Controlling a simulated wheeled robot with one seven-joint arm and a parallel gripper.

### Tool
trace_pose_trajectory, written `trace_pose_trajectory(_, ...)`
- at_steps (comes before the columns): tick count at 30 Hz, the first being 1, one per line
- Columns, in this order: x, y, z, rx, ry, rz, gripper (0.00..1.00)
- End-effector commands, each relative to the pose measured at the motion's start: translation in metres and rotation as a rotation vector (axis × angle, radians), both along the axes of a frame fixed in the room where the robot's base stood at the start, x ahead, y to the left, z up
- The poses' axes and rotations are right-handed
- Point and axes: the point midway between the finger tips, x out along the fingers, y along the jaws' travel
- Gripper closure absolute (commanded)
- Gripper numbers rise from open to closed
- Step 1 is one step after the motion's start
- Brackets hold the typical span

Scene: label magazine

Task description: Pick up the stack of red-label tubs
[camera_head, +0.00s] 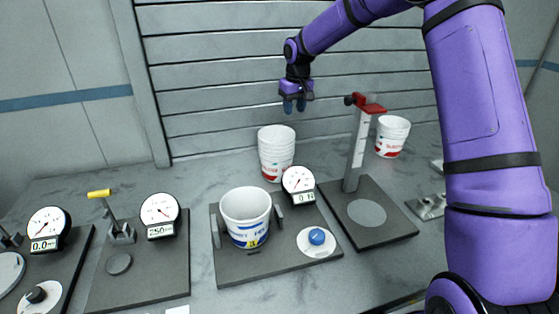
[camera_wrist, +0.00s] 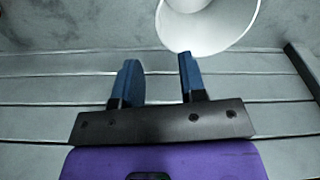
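A stack of white tubs with red labels (camera_head: 276,156) stands upright on the counter, left of centre at the back. My gripper (camera_head: 293,105) hangs above and slightly right of this stack, against the slatted wall. In the wrist view my gripper (camera_wrist: 158,75) has its two blue fingers apart with nothing between them. A white round tub mouth (camera_wrist: 207,22) shows beyond the fingertips, mostly past the right finger. Another white tub or stack with a red label (camera_head: 392,137) stands farther right at the back.
A white tub with a blue and yellow label (camera_head: 246,216) sits in a dark fixture in front of the stack. A dial gauge (camera_head: 299,181) stands close to the stack's right front. A post with a red top (camera_head: 360,145) stands right of it. More gauges (camera_head: 161,214) are at left.

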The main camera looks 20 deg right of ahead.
Motion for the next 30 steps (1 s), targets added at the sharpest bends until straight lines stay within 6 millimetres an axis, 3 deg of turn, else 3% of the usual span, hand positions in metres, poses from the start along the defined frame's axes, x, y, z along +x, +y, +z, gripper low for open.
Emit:
trace_pose_trajectory(13, 0.007, 0.001, -0.051, 0.002, 0.001, 0.000, 0.62)
trace_pose_trajectory(20, 0.008, 0.001, -0.065, 0.002, 0.002, 0.000, 0.62)
trace_pose_trajectory(30, 0.010, 0.003, -0.107, 0.002, 0.001, -0.001, 0.62)
